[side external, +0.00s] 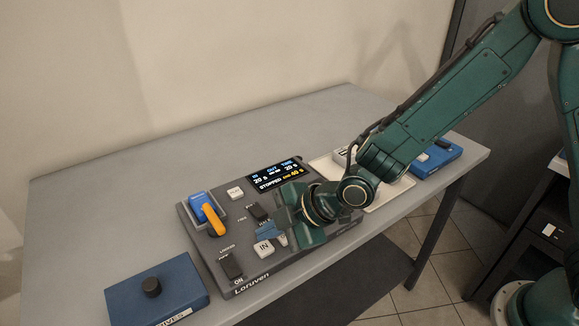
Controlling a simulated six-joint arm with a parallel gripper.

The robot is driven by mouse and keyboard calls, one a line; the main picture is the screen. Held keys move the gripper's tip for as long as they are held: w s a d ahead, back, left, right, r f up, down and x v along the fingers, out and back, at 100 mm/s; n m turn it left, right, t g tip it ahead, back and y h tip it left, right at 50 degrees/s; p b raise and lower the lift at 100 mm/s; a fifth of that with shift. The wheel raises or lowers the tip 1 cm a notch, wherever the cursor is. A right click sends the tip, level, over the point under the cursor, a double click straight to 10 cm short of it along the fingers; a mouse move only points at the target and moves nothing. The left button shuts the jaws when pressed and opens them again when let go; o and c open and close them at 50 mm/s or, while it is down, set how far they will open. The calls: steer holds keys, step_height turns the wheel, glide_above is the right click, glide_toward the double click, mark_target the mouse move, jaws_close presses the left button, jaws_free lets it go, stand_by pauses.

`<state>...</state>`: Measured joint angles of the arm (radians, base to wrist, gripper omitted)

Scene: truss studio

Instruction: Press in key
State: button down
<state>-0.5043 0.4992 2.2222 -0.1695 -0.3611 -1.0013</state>
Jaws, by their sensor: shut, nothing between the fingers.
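The IN key (264,248) is a white square button with dark lettering, on the front part of a dark grey control panel (214,258) marked Loruven. My gripper (264,231) is shut and empty. Its fingertips are over the panel, just behind the IN key in the picture; I cannot tell their height, and no contact shows. Another pale key (282,240) right of the IN key is partly hidden by my gripper. The panel's display (275,177) reads STOPPED.
On the panel are a white key (236,193), dark switches (231,266) and (259,212), and an orange lever (213,220) by a blue block (199,201). A blue box with a black knob (151,287) stands front left. The table's back left is clear.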

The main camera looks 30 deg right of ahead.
mark_target(271, 246)
steer(key=shift+r, duration=2.2)
steer(key=shift+d+r, duration=0.15)
steer(key=s+d+r+m+h, duration=0.25)
steer(key=d+r+m, duration=0.2)
steer(key=d, duration=0.35)
steer(key=s+d+r+m+h, duration=0.1)
steer(key=s+d+r+m, duration=0.25)
steer(key=d+r, duration=0.3)
steer(key=s+d+r+m+h, duration=0.1)
steer(key=s+d+m, duration=0.3)
steer(key=s+d, duration=0.2)
steer(key=s+d+r+m+g+h, duration=0.1)
steer(key=s+d+m, duration=0.4)
steer(key=s, duration=0.6)
steer(key=shift+s+d+r+h, duration=0.35)
steer(key=shift+d+r, duration=0.25)
steer(key=shift+d, duration=0.3)
